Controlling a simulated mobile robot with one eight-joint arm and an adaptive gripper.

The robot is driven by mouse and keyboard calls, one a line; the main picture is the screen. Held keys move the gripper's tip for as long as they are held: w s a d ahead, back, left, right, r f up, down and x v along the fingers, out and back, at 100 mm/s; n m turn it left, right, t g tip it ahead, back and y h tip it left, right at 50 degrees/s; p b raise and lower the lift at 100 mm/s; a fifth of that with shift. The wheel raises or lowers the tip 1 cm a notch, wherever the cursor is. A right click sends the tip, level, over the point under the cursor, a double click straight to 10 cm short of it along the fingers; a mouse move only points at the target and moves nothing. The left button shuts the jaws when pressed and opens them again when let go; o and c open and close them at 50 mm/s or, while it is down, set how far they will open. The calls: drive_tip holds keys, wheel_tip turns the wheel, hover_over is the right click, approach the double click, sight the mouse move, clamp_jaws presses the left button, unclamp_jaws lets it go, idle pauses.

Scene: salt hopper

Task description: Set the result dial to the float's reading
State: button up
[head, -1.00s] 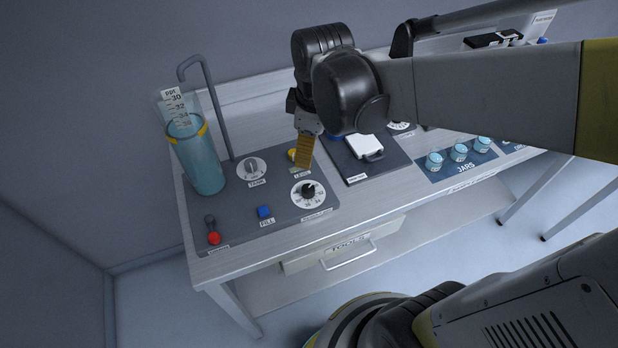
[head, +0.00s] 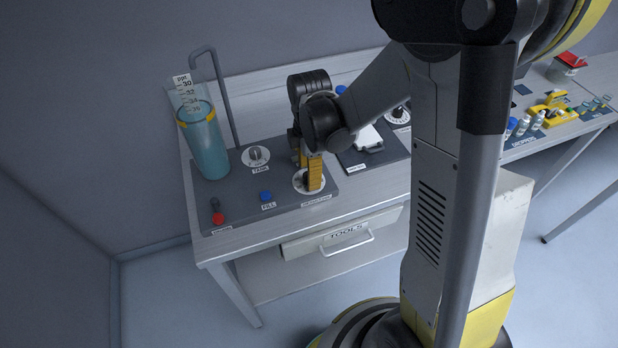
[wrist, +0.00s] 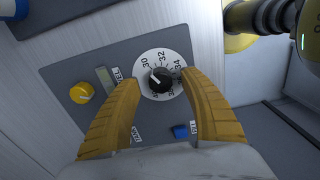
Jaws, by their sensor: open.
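The result dial (wrist: 160,78) is a black knob on a white numbered disc; its white pointer aims to the upper left in the wrist view, and some numbers are hidden. In the head view the dial (head: 299,183) is partly covered. My gripper (wrist: 157,82) is open, with its yellow fingers on either side of the dial; I cannot tell whether they touch the knob. My gripper also shows above the dial in the head view (head: 312,184). The float's scale (head: 186,92), marked ppt, stands up from the blue cylinder (head: 206,150) at the left; its exact reading is too small to tell.
A tank dial (head: 256,155), a red knob (head: 218,218) and a blue fill button (head: 266,196) sit on the same grey panel. A yellow knob (wrist: 81,92) is near my left finger in the wrist view. A bent grey pipe (head: 215,85) rises behind the cylinder.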

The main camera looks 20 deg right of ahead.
drive_tip(key=shift+f, duration=0.7)
clamp_jaws()
drive_tip(key=shift+m, duration=0.3)
